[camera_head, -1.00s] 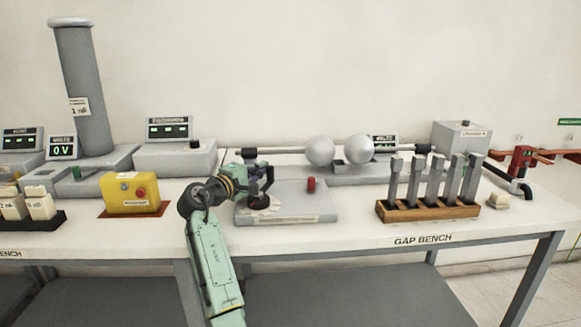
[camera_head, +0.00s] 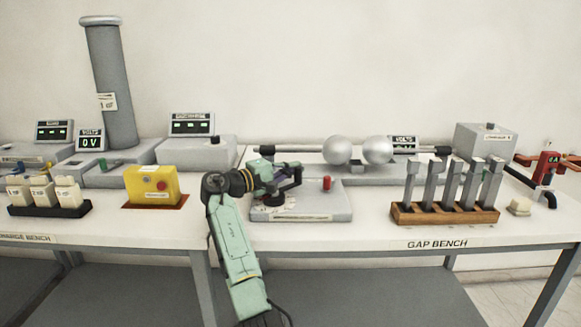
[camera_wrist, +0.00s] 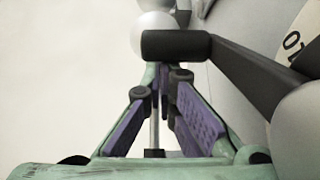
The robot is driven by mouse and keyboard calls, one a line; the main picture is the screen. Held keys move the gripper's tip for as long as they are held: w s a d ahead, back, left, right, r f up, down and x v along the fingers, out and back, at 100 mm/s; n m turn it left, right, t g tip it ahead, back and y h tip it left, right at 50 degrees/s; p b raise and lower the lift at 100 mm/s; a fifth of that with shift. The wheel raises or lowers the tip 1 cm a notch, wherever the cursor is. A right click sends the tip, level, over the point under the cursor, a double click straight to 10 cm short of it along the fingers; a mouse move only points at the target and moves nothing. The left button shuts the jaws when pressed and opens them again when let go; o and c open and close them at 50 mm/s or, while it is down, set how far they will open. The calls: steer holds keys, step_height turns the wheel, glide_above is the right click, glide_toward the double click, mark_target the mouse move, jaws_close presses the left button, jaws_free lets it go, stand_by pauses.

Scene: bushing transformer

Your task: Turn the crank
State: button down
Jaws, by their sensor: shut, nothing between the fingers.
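The crank shows in the wrist view as a black cylindrical handle (camera_wrist: 172,45) on a dark flat arm (camera_wrist: 250,72), which runs to a rounded grey hub at the right edge. My gripper (camera_wrist: 160,78) has purple pads that come together just below the handle in the picture. The jaws are shut and empty; I cannot tell whether the tips touch the handle. In the head view my gripper (camera_head: 294,176) is over the left part of a low grey box (camera_head: 325,207). A dark round base (camera_head: 272,199) shows under it; the gripper and wrist hide much of the crank there.
A red knob (camera_head: 327,183) stands on the grey box, right of my gripper. A yellow box (camera_head: 152,185) is to the left. A wooden rack (camera_head: 445,214) of several grey bars is to the right. Two metal spheres (camera_head: 336,150) are behind. The table front is clear.

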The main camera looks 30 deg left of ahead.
steer(key=shift+d+m+g+h, duration=0.5)
steer(key=shift+m+h, duration=0.1)
steer(key=shift+h, duration=0.2)
